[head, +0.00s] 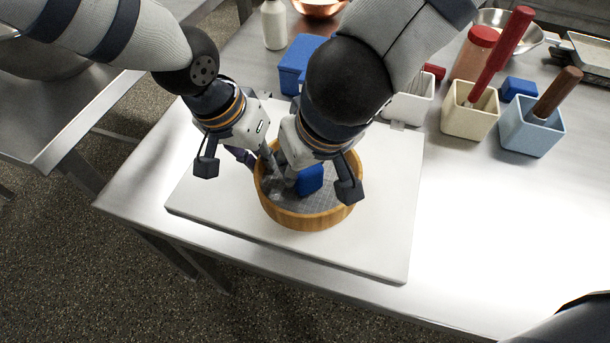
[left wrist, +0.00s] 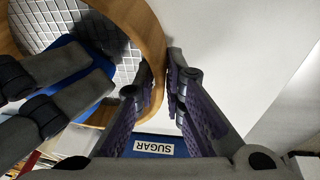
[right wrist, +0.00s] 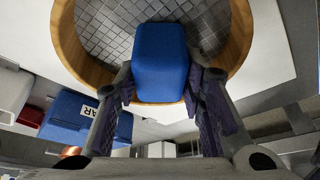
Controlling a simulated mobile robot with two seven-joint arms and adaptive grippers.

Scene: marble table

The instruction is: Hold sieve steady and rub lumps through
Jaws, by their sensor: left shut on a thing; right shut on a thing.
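The sieve (head: 303,221) is a round wooden hoop with a grey mesh, lying on a white board (head: 385,220). My left gripper (head: 262,158) is shut on the sieve's rim at its far left; the left wrist view shows the rim (left wrist: 152,45) between its fingers. My right gripper (head: 303,177) is shut on a blue block (head: 309,180) inside the hoop, at the mesh. The right wrist view shows the block (right wrist: 160,60) between both fingers, over the mesh (right wrist: 105,35). Lumps cannot be clearly told; a pale patch shows on the mesh's left.
A blue box (head: 298,62) labelled SUGAR, a white tub (head: 408,105), a cream tub (head: 468,122) with a red-handled tool and a pale blue tub (head: 530,138) with a wooden-handled tool stand behind. A white bottle (head: 274,25) stands far left. The board's front is clear.

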